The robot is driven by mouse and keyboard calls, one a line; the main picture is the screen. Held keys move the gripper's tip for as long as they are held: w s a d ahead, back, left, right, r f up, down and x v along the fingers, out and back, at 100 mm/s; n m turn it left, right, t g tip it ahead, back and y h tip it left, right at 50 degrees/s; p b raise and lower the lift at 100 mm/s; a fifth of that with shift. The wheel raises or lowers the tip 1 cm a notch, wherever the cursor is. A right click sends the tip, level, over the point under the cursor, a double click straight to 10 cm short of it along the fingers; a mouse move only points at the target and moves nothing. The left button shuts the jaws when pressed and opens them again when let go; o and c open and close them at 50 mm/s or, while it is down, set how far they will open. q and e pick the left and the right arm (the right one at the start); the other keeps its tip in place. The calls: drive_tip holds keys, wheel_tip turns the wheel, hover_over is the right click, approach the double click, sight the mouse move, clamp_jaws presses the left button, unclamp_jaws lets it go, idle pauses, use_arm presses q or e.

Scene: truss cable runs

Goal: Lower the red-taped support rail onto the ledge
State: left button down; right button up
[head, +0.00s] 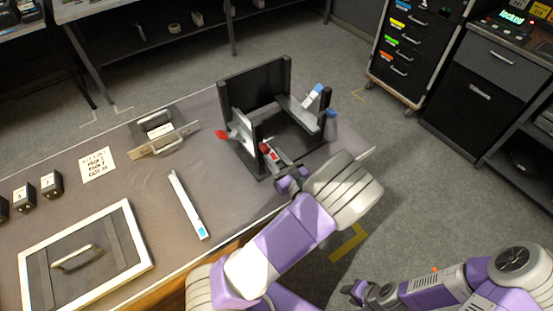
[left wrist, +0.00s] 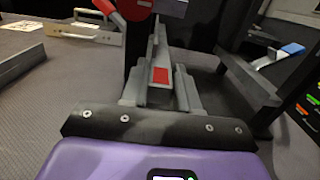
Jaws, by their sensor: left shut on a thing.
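A black truss frame (head: 256,80) with upright posts stands on the table. A grey rail (head: 241,124) runs along its left side, tilted up at the far end as far as I can tell. My left gripper (head: 277,160) is at the near left corner of the frame. In the left wrist view its fingers (left wrist: 160,92) are shut on the grey rail (left wrist: 159,50), right by a red tape patch (left wrist: 160,75). A red-ended lever (head: 222,134) sticks out to the left. The ledge under the rail is hidden. My right gripper (head: 355,290) is low, off the table; its jaws are too small to read.
Blue-tipped parts (head: 318,90) sit on the frame's right side. A loose white bar (head: 187,205) with a blue end lies left of my arm. A handled bracket (head: 163,137), a note card (head: 97,164) and a framed panel (head: 132,270) lie farther left.

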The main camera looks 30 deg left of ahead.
use_arm(q)
drive_tip(key=c, duration=0.8)
unclamp_jaws()
drive_tip(key=shift+s+a+f+g, duration=0.15)
drive_tip(key=shift+a+f+g, duration=0.15)
drive_tip(key=shift+a+f, duration=0.25)
drive_tip(key=shift+d, duration=0.15)
drive_tip(key=shift+s+d, duration=0.1)
drive_tip(key=shift+d, duration=0.2)
drive_tip(key=shift+s+d+f+p, duration=0.1)
drive_tip(key=shift+d+p, duration=0.15)
drive_tip(key=shift+p, duration=0.05)
drive_tip(key=v, duration=0.4)
drive_tip(key=r+p+v, duration=0.1)
drive_tip(key=v, duration=0.2)
drive_tip(key=shift+w+d, duration=0.2)
drive_tip(key=shift+w, duration=0.15)
